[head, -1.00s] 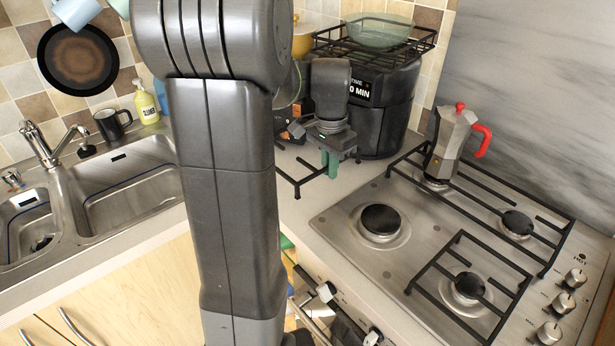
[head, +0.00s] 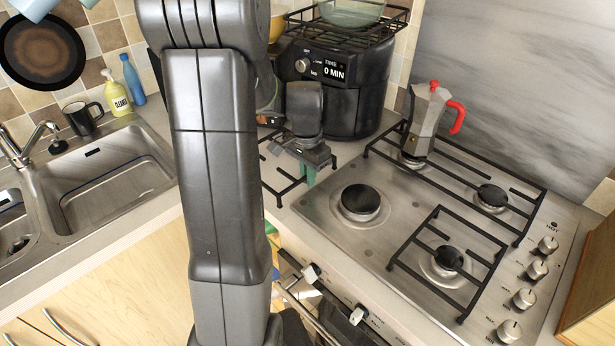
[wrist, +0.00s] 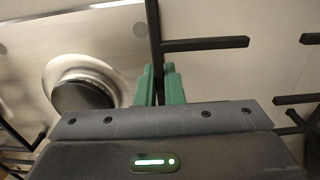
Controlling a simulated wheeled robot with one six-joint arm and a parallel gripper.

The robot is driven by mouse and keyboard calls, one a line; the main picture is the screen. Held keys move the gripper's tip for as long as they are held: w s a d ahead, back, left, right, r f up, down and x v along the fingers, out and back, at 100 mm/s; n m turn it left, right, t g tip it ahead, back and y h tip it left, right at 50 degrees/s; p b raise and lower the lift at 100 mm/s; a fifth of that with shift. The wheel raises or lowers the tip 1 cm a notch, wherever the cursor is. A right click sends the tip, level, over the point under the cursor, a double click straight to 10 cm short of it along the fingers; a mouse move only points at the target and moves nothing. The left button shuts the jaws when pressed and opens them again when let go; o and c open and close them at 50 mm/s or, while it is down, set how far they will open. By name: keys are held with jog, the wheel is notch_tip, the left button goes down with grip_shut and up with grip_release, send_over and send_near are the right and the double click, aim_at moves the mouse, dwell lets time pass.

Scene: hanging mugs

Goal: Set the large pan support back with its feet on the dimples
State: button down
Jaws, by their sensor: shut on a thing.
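The large pan support (head: 288,190) is a black bar grate, partly hidden behind my arm in the head view. My gripper (head: 309,174), with green fingertips, is shut on one of its bars. The support is at the left edge of the steel hob (head: 330,229), beside the uncovered left burner (head: 360,202). In the wrist view, the held bar (wrist: 154,45) runs up from between the fingertips (wrist: 160,85), with prongs to the right. The burner (wrist: 85,90) is left of the bar. Round dimples (wrist: 84,48) show on the hob. I cannot tell the height of the support's feet.
A moka pot (head: 427,120) with a red handle stands on the back pan support (head: 470,178). A smaller support (head: 437,287) sits over the front right burner. A black air fryer (head: 345,95) stands behind my gripper, and a sink (head: 110,180) is at left.

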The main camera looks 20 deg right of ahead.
jog(key=shift+f, duration=0.55)
jog(key=shift+f, duration=0.2)
jog(key=c, duration=1.5)
grip_release()
jog(key=shift+c, duration=0.2)
notch_tip(320, 180, up, 14)
jog(key=a+b, duration=0.1)
jog(key=shift+a+f, duration=0.1)
jog(key=shift+f, duration=0.15)
jog(key=f, duration=0.9)
jog(key=d+f+p, duration=0.1)
jog(key=f, duration=0.3)
jog(key=shift+d+f, duration=0.1)
jog(key=shift+f, duration=0.3)
jog(key=shift+r, duration=0.15)
